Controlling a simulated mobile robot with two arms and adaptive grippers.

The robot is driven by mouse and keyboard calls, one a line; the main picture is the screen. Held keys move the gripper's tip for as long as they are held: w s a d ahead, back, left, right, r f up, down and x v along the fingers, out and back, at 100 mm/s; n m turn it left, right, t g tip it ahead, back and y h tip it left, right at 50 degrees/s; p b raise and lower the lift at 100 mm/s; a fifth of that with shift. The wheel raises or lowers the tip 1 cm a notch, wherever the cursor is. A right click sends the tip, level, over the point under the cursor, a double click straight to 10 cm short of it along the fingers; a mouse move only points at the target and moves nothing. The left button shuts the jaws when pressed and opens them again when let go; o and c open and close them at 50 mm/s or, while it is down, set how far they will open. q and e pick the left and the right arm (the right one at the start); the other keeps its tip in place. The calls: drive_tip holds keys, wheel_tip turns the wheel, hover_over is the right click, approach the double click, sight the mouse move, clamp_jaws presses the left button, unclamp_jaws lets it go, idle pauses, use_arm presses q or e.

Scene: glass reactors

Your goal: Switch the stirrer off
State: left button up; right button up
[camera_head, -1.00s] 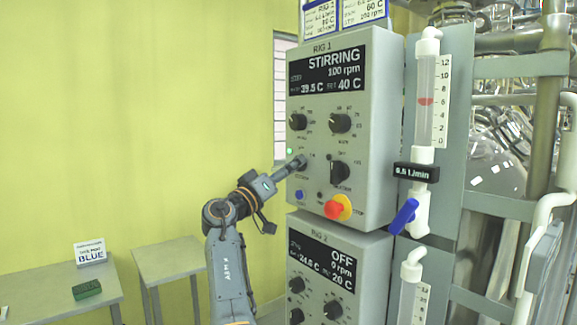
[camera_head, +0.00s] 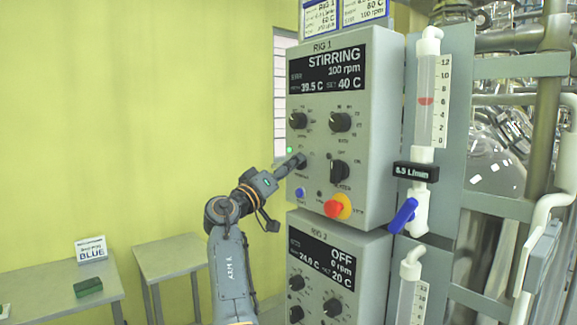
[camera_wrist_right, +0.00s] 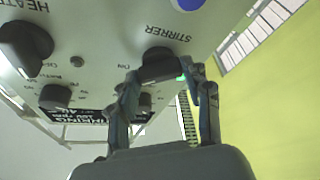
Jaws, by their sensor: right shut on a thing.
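The RIG 1 control box (camera_head: 375,75) has a display (camera_head: 328,66) reading STIRRING, 100 rpm and a set value of 40 C. A small green light (camera_head: 289,150) is lit on its left side. My right gripper (camera_head: 299,161) is at the lower left knob of this box and mostly hides it. In the right wrist view the black knob marked STIRRER (camera_wrist_right: 158,62) sits between the fingertips of my right gripper (camera_wrist_right: 162,73), which is shut on it. The exact angle of the knob is hard to tell. My left gripper is not in view.
A red-and-yellow emergency knob (camera_head: 336,207), a blue button (camera_head: 299,193) and a HEATER knob (camera_wrist_right: 25,45) are close by. The RIG 2 box (camera_head: 375,255), reading OFF, is below. A blue-handled valve (camera_head: 404,215) is at the right. Free space lies left of the box.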

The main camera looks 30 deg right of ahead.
drive_tip(key=shift+s+r+n+t+y+p, duration=0.2)
drive_tip(key=shift+n+y+p, duration=0.55)
drive_tip(key=shift+n+p, duration=1.55)
drive_tip(key=shift+w+r+n+t+y+p, duration=0.1)
drive_tip(key=shift+n+t+y+p, duration=0.5)
drive_tip(key=shift+n+p, duration=1.7)
drive_tip(key=shift+s+r+n+y+p, duration=0.15)
drive_tip(key=shift+n+y+p, duration=1.15)
drive_tip(key=shift+p, duration=1.6)
drive_tip(key=shift+n+h, duration=0.3)
drive_tip(key=shift+h, duration=0.05)
drive_tip(key=o, duration=1.2)
drive_tip(key=shift+w+f, duration=0.1)
drive_tip(key=shift+c, duration=0.2)
drive_tip(key=v, duration=0.7)
drive_tip(key=shift+a, duration=0.25)
